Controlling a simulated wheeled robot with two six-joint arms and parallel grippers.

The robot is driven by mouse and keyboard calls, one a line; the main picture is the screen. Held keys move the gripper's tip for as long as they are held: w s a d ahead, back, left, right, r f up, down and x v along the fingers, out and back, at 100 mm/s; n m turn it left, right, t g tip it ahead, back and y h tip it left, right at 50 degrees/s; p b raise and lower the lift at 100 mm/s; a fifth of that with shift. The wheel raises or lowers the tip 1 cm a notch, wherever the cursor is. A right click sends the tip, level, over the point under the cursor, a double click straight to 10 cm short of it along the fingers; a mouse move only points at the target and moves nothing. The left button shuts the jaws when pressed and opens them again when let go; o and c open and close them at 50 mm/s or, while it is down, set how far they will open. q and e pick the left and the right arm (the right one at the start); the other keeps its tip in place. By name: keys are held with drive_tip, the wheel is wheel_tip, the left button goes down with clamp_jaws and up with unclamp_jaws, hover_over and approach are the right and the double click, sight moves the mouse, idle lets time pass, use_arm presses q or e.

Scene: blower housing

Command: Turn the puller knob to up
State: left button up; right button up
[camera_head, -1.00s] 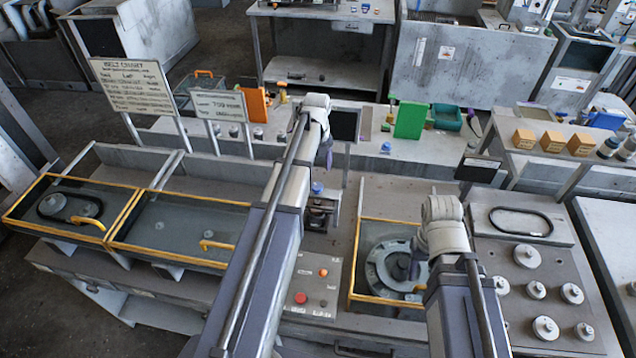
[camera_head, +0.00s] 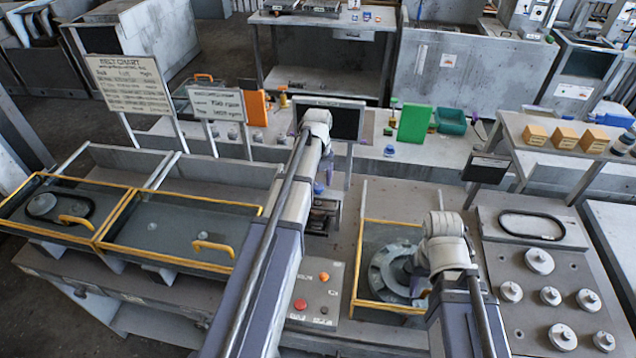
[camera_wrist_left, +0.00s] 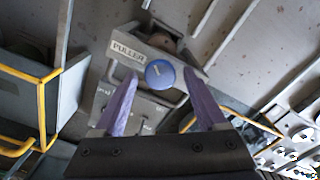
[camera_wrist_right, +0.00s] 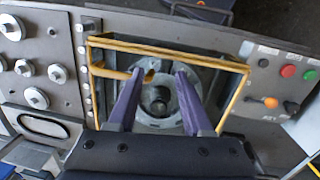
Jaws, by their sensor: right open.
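The puller knob (camera_wrist_left: 160,73) is a round blue cap with a small light mark, on a grey block with a PULLER label (camera_wrist_left: 127,51). In the head view the blue knob (camera_head: 318,188) is partly behind my left arm. My left gripper (camera_wrist_left: 160,76) is open, with its two purple fingers on either side of the knob in the left wrist view; I cannot tell whether they touch it. My right gripper (camera_wrist_right: 160,72) is open and empty above a round grey housing (camera_wrist_right: 158,110) inside a yellow frame.
Yellow-edged trays (camera_head: 180,258) lie to the left. A panel with a red button (camera_head: 300,304) and an orange one is in front of the puller. A plate with several round grey pulleys (camera_head: 539,261) is at the right. A dark screen (camera_head: 345,122) stands behind.

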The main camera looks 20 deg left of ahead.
use_arm(q)
clamp_jaws()
idle(0.4)
